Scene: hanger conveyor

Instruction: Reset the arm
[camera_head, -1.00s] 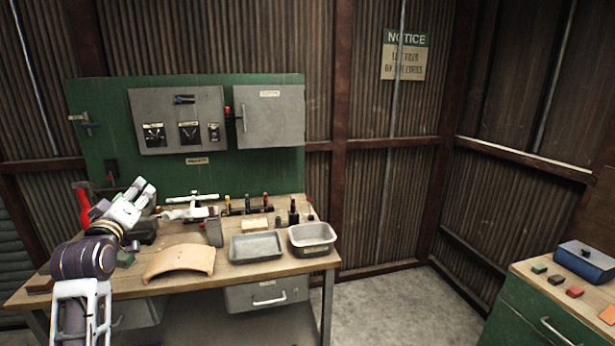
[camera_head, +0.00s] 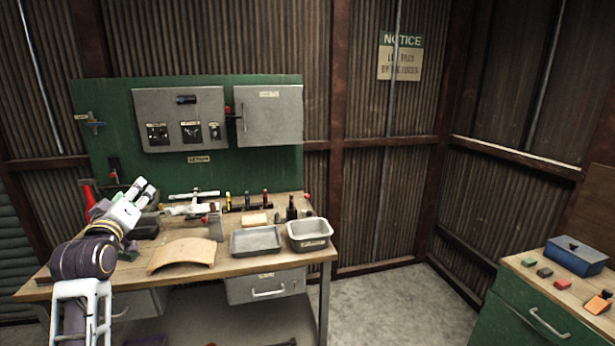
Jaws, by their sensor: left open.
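My left arm comes in from the lower left in the head view. Its white gripper (camera_head: 142,190) is raised over the left part of the wooden workbench (camera_head: 255,266). The two fingers are apart and point up and to the right, and nothing shows between them. The gripper hides part of the dark things at the back left of the bench. My right gripper is not in the picture.
On the bench are a curved tan sheet (camera_head: 183,254), a grey tray (camera_head: 256,240) and a light metal pan (camera_head: 309,233). A green cabinet (camera_head: 520,312) bears a blue box (camera_head: 576,256) and small blocks at right. The floor (camera_head: 405,305) between them is clear.

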